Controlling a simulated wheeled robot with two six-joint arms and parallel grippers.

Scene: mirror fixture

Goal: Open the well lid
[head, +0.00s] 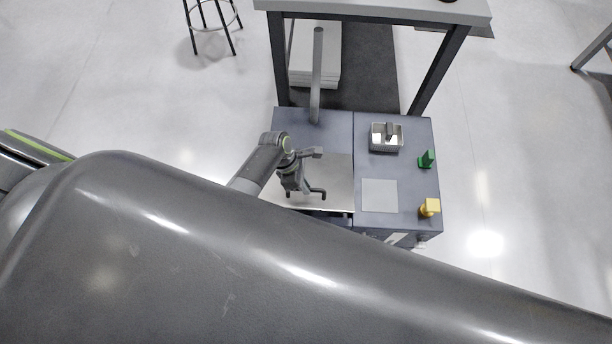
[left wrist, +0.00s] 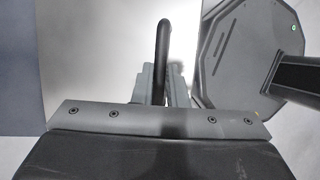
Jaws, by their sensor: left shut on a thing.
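The well lid (head: 340,175) is a pale metal plate on the left half of a grey cabinet top. It appears to lie flat, and the well under it is hidden. A dark bar handle (head: 323,194) stands on the lid near its front. My left gripper (head: 304,189) is over the lid and shut on this handle. In the left wrist view the black handle (left wrist: 163,45) runs between the fingers of the left gripper (left wrist: 164,88), with the bright lid (left wrist: 95,55) behind it. My right gripper is in no view.
On the cabinet's right half are a small metal tray (head: 377,141) holding a dark block, a green part (head: 427,159), a yellow part (head: 430,207) and a flat grey panel (head: 380,195). An upright post (head: 317,75) rises at the back. A table (head: 375,9) stands beyond.

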